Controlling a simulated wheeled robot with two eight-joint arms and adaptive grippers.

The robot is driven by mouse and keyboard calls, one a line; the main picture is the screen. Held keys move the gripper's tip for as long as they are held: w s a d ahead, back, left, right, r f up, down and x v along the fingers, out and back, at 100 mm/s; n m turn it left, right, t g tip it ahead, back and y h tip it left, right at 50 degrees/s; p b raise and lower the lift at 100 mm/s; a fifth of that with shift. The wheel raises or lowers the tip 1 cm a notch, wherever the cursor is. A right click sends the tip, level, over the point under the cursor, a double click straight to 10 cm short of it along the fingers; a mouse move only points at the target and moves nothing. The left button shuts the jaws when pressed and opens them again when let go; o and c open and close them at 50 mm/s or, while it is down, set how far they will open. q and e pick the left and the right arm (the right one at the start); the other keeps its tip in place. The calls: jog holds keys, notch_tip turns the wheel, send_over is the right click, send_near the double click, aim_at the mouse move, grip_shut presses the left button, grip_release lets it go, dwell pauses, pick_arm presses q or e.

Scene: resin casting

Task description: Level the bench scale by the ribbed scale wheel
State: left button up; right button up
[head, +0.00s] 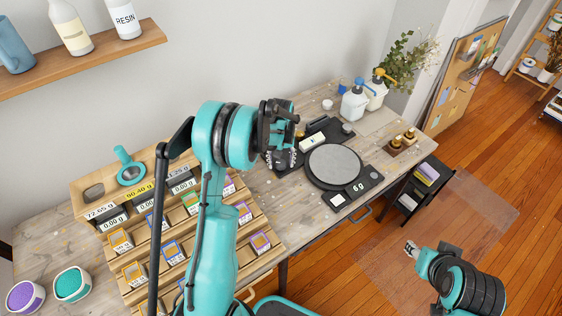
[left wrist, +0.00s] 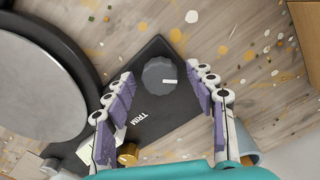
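A grey ribbed wheel (left wrist: 160,77) with a white mark sits on the black base beside the word TRIM. My left gripper (left wrist: 165,82) is open, a finger on either side of the wheel, with gaps showing. In the head view my left gripper (head: 281,158) is over the base's left side and hides the wheel. My right gripper (head: 411,249) is away from the bench, lower right.
A brass knob (left wrist: 127,153) is close to the left finger. A wooden rack (head: 150,250) with several small boxes stands left of the scale.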

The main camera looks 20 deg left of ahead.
aim_at(281, 163)
pick_arm(q)
notch_tip(281, 163, up, 12)
dwell(0.6)
jog(key=s+d+r+m+t, duration=0.1)
jog(key=s+d+r+t, duration=0.1)
jog(key=s+d+r, duration=0.3)
jog(key=s+d+r+m+t, duration=0.1)
jog(key=s+d+m+t, duration=0.1)
jog(key=s, duration=0.7)
jog(key=s+d+r+m+t, duration=0.1)
jog(key=s+d+m+t, duration=0.1)
jog(key=s, duration=0.8)
jog(key=shift+d+r+m+t, duration=0.15)
jog(key=shift+d+m+t, duration=0.35)
jog(key=shift+d, duration=0.6)
